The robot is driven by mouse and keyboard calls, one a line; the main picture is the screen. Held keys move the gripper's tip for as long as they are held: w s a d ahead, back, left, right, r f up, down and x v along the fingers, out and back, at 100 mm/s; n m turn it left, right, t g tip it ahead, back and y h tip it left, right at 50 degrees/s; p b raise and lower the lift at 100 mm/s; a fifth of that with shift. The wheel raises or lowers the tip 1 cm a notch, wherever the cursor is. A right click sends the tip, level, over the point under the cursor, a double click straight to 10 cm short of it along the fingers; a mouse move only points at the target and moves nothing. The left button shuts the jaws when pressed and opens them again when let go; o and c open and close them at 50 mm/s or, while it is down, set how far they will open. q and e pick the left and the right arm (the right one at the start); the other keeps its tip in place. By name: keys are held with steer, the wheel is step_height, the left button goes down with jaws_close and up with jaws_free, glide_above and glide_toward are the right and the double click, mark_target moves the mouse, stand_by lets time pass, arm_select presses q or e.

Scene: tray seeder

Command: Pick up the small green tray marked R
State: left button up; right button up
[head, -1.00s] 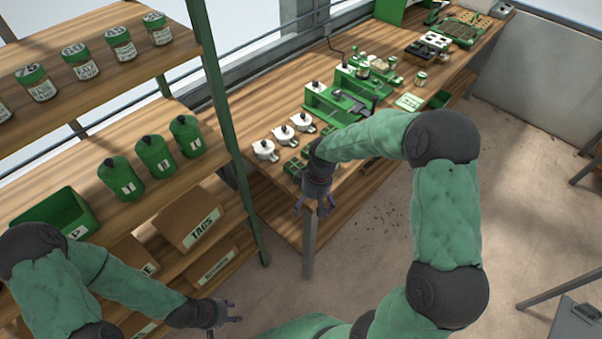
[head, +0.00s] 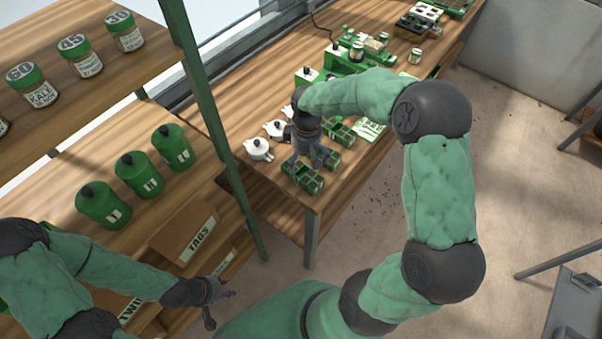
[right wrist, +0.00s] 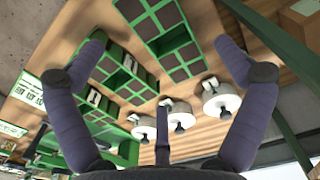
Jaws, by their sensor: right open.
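Several small green trays with dark square cells stand near the front end of the bench. One (head: 303,178) is nearest the corner, with another (head: 330,158) just behind it. My right gripper (head: 304,162) points down above these trays, open and empty. In the right wrist view, a green tray (right wrist: 170,32) lies between and beyond the open fingers (right wrist: 160,45). More trays (right wrist: 128,72) beside it carry white labels, but I cannot read an R on any. The gripper partly hides the trays in the head view. My left gripper (head: 226,290) is open and empty by the shelf.
White lidded pots (head: 258,150) stand left of the trays, close to them. Green devices (head: 345,62) and a pale green card (head: 370,129) lie farther along the bench (head: 255,90). A green shelf post (head: 205,90) rises at the left. Seed jars and green canisters (head: 138,175) fill the shelves.

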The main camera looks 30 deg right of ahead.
mark_target(306, 171)
step_height(306, 171, down, 3)
steer(key=shift+w+f, duration=0.1)
steer(key=shift+w, duration=0.05)
step_height(306, 171, down, 5)
steer(key=shift+r+b, duration=0.1)
steer(key=shift+b, duration=0.85)
steer(key=c, duration=1.2)
